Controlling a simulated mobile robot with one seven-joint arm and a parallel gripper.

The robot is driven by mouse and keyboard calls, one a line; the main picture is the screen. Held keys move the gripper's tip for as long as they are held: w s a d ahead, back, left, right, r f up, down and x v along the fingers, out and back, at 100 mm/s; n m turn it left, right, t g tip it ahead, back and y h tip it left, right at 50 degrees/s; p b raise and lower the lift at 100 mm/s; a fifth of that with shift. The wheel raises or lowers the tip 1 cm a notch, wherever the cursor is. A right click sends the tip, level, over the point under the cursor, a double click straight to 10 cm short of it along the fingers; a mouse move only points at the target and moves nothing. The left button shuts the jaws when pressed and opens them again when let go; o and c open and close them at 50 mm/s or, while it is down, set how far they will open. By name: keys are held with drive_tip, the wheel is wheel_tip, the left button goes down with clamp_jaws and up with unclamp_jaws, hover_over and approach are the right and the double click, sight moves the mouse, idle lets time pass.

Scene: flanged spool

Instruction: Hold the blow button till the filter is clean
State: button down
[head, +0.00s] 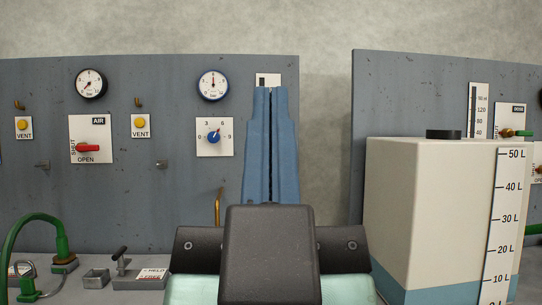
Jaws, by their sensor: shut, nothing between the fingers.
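My gripper (270,92) points up and away toward the grey wall panel (190,180). Its two blue fingers are pressed together with only a thin seam between them, and they hold nothing. The fingertips overlap the bottom of a small white plate (268,78) with a dark window; I cannot tell whether they touch it. The fingers hide part of the panel below that plate. No button marked blow and no filter can be made out. Two yellow buttons, a left one (24,124) and a right one (140,123), sit on plates marked VENT.
Left of my gripper are a blue-ringed gauge (213,85), a blue knob (214,137), a black gauge (91,83) and a red AIR lever (89,148). A green hose (35,220) stands lower left. A cream tank (440,205) with a litre scale stands right.

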wheel_tip(320, 180, up, 27)
drive_tip(key=p, duration=2.4)
drive_tip(key=shift+r+p, duration=0.15)
drive_tip(key=shift+p, duration=0.15)
